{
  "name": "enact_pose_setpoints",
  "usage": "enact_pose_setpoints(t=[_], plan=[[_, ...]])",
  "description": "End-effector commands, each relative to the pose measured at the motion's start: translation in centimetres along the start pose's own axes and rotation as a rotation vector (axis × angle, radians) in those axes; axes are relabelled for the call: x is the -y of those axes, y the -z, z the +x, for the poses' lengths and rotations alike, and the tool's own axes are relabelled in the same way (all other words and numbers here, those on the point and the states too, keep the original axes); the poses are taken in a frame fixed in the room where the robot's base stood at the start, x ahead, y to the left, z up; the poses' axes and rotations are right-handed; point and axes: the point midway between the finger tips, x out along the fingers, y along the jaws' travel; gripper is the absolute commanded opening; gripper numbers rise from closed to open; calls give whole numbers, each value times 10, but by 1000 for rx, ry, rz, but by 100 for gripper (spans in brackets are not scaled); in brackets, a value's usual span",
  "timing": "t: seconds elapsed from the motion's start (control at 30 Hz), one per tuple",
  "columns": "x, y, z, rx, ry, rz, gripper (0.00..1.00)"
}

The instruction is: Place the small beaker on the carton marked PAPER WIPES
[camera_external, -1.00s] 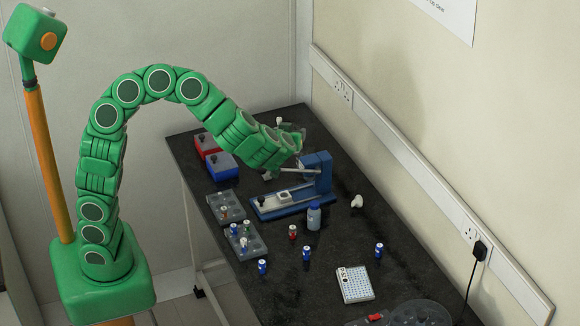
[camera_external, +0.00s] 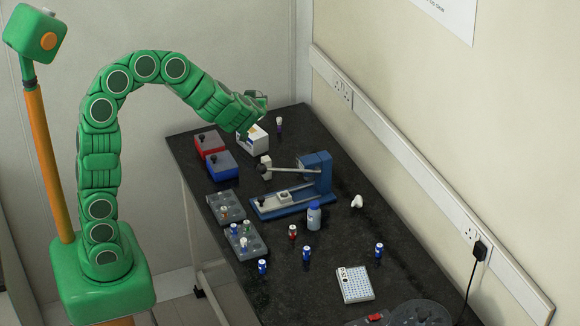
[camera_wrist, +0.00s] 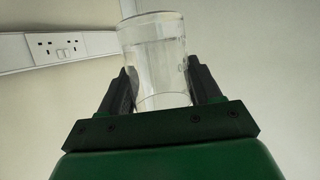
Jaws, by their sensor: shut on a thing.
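A clear glass beaker (camera_wrist: 155,50) stands between the two dark fingers of my gripper (camera_wrist: 160,85) in the wrist view. The fingers are shut on it from both sides. In the external view my gripper (camera_external: 260,102) is over the far end of the black bench, above a white carton (camera_external: 253,142). The arm's end partly covers the carton, and its lettering is too small to read. The beaker cannot be made out clearly in the external view.
A red box (camera_external: 209,143) and a blue box (camera_external: 222,165) sit left of the carton. A blue lever press (camera_external: 318,175) stands in front of it. A small white-topped vial (camera_external: 279,125) is to its right. Several vials, trays and a bottle (camera_external: 314,215) stand nearer.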

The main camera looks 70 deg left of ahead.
Motion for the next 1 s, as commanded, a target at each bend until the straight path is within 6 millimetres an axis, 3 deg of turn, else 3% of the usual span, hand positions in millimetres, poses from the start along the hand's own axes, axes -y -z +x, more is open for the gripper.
enact_pose_setpoints(t=[0.3,0.5,0.77,1.0], plan=[[54,15,39,5,48,-8,31],[80,20,56,8,70,-10,31],[103,24,68,13,88,-11,31],[101,-6,78,16,85,-7,31]])
